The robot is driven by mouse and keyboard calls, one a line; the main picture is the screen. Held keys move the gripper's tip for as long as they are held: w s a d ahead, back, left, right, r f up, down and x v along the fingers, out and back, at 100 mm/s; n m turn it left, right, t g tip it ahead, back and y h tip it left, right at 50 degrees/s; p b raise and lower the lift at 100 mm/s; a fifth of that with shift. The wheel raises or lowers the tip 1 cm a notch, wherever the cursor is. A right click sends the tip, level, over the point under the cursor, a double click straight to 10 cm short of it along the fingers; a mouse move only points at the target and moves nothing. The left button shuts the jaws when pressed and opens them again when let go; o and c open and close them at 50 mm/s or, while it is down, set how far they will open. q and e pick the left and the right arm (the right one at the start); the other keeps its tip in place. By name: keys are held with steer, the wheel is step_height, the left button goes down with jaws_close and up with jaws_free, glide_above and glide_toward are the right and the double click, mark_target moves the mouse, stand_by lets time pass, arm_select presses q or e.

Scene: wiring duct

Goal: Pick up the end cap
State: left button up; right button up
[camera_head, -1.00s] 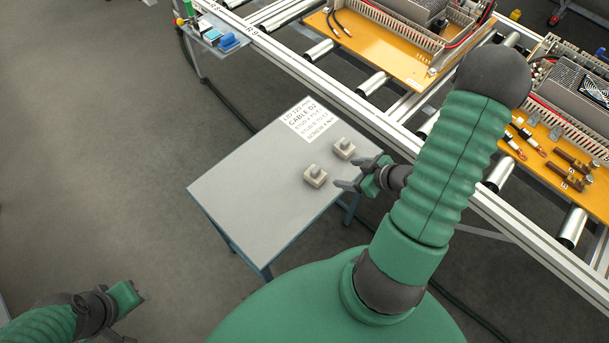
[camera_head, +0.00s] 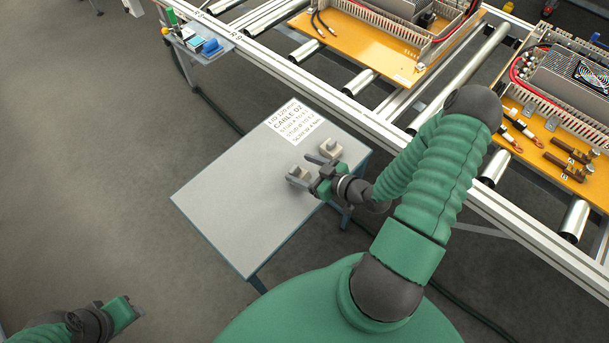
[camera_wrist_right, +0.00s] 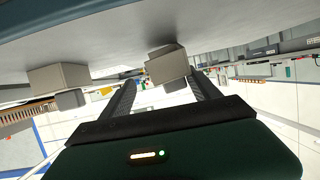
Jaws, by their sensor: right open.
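Two small light-grey end caps, each a square block with a knob, sit on the grey side table (camera_head: 215,205). The near end cap (camera_head: 297,172) is partly hidden by my right gripper (camera_head: 304,170). The far end cap (camera_head: 331,149) stands just beyond it. My right gripper is open, low over the table, its fingers pointing left around the near cap. In the right wrist view, which is upside down, the near cap (camera_wrist_right: 167,65) shows between the fingertips, and the far cap (camera_wrist_right: 60,78) is outside them. Contact cannot be told. My left gripper (camera_head: 133,307) is at the lower left, away from the table.
A printed label sheet (camera_head: 295,121) lies at the table's back corner. Behind is a roller conveyor frame (camera_head: 285,70) carrying orange boards (camera_head: 365,42) with ducts and cables. A small side tray (camera_head: 195,45) is at the upper left. The table's left part is clear.

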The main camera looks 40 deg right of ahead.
mark_target(298, 173)
steer(key=w+a, duration=0.1)
steer(key=w+a+f, duration=0.1)
steer(key=shift+w+a+f, duration=0.25)
steer(key=shift+a, duration=0.1)
steer(key=shift+w, duration=0.1)
steer(key=shift+d+f, duration=0.1)
steer(key=shift+d, duration=0.4)
steer(key=shift+c, duration=1.4)
steer(key=shift+d+f, duration=0.1)
steer(key=shift+d, duration=0.3)
steer(key=c, duration=0.5)
steer(key=shift+a, duration=0.3)
steer(key=c, duration=0.5)
steer(key=shift+a+r, duration=0.25)
steer(key=shift+a, duration=0.1)
steer(key=shift+c, duration=0.6)
arm_select(q)
steer(key=shift+a+f, duration=0.2)
steer(key=shift+a, duration=0.35)
steer(key=shift+a+f, duration=0.15)
steer(key=shift+a, duration=0.4)
arm_select(e)
steer(key=shift+d, duration=0.1)
